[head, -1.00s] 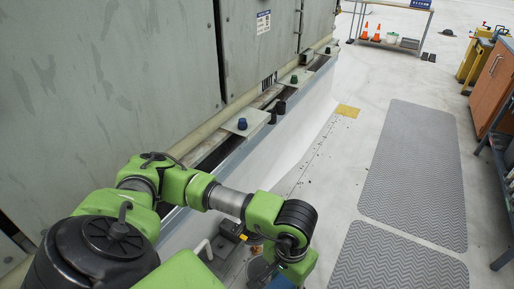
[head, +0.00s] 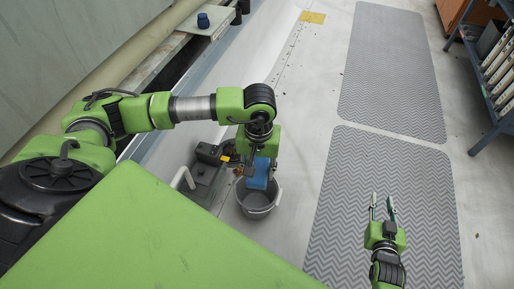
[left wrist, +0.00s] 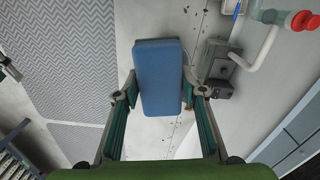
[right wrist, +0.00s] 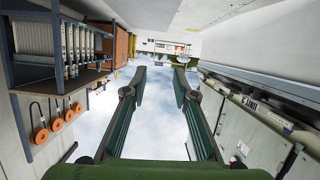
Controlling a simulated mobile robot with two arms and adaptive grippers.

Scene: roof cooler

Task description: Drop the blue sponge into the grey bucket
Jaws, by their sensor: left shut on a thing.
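The blue sponge (head: 259,176) is gripped between the fingers of my left gripper (head: 257,168). It also shows upright between the fingertips in the left wrist view (left wrist: 158,75). The grey bucket (head: 258,205) stands on the floor, and in the head view the sponge overlaps its opening. I cannot tell exactly how high the sponge is above the rim.
A dark grey device (head: 205,172) with a pale pipe sits on the floor just left of the bucket. Patterned mats (head: 392,75) lie to the right. A blue rack (head: 488,75) stands at the far right. A large grey cabinet (head: 60,50) lines the left side.

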